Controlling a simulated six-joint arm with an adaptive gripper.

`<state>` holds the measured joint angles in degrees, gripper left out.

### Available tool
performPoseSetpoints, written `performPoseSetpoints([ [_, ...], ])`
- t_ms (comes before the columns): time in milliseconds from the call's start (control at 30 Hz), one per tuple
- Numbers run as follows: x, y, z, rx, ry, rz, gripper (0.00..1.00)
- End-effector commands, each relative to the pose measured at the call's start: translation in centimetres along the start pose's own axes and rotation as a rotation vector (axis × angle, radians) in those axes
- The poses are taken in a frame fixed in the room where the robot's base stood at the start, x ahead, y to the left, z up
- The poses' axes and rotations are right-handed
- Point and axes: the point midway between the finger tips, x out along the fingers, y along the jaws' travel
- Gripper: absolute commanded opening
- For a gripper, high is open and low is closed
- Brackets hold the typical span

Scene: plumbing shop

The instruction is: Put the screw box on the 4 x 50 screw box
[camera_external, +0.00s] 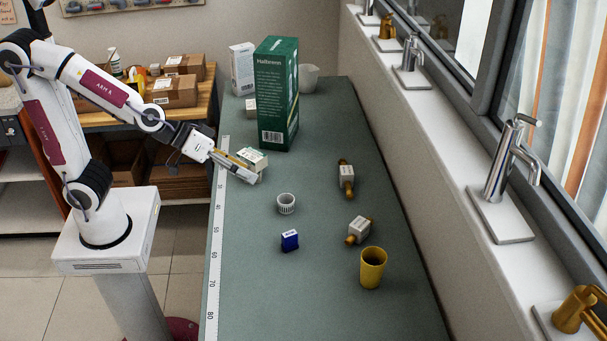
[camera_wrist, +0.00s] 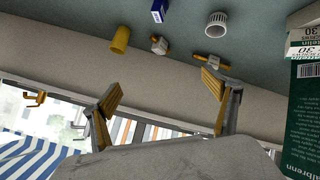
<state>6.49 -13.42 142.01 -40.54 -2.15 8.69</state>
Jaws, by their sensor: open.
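My gripper (camera_external: 245,168) is open over the left side of the table. In the wrist view its two yellow-padded fingers (camera_wrist: 164,92) are spread with nothing between them. A small white and green box (camera_external: 253,157) is right by the fingers in the external view, partly hidden by them; I cannot tell whether they touch. White and green boxes printed "30" (camera_wrist: 303,40) show at the right edge of the wrist view, apparently stacked. A small blue box (camera_external: 289,240) stands on the table nearer the camera; it also shows in the wrist view (camera_wrist: 160,10). No "4 x 50" print is readable.
A tall green box (camera_external: 276,95) stands behind the small box, with a white carton (camera_external: 242,68) beyond. A white ring-shaped part (camera_external: 286,203), two brass-ended fittings (camera_external: 346,180) (camera_external: 358,230) and a yellow cup (camera_external: 373,268) stand towards the right. The near-left table is clear.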

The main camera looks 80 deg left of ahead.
Motion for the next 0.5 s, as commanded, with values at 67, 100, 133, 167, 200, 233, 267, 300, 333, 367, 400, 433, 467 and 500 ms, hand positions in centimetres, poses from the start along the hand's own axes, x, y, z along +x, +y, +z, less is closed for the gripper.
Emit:
performPoseSetpoints([
  [67,-1.7,0.6,0.6,0.044,-0.035,0.030,0.87],
  [100,-2.5,0.8,1.1,0.068,-0.057,0.041,0.87],
  [133,-3.0,0.9,1.5,0.086,-0.073,0.048,0.87],
  [167,-3.7,0.9,1.8,0.104,-0.088,0.053,0.87],
  [200,-4.5,0.9,2.3,0.128,-0.108,0.058,0.87],
  [233,-5.1,0.8,2.7,0.147,-0.123,0.060,0.87],
  [267,-5.7,0.7,3.1,0.165,-0.138,0.061,0.87],
  [300,-6.5,0.5,3.6,0.190,-0.160,0.060,0.87],
  [333,-7.1,0.3,4.0,0.208,-0.175,0.058,0.87],
  [367,-7.7,0.1,4.4,0.226,-0.190,0.055,0.87],
  [400,-8.6,-0.3,4.9,0.249,-0.209,0.048,0.87],
  [433,-9.2,-0.7,5.3,0.268,-0.223,0.042,0.87],
  [467,-9.8,-1.1,5.7,0.286,-0.237,0.034,0.87],
  [500,-10.7,-1.7,6.2,0.309,-0.257,0.021,0.87],
])
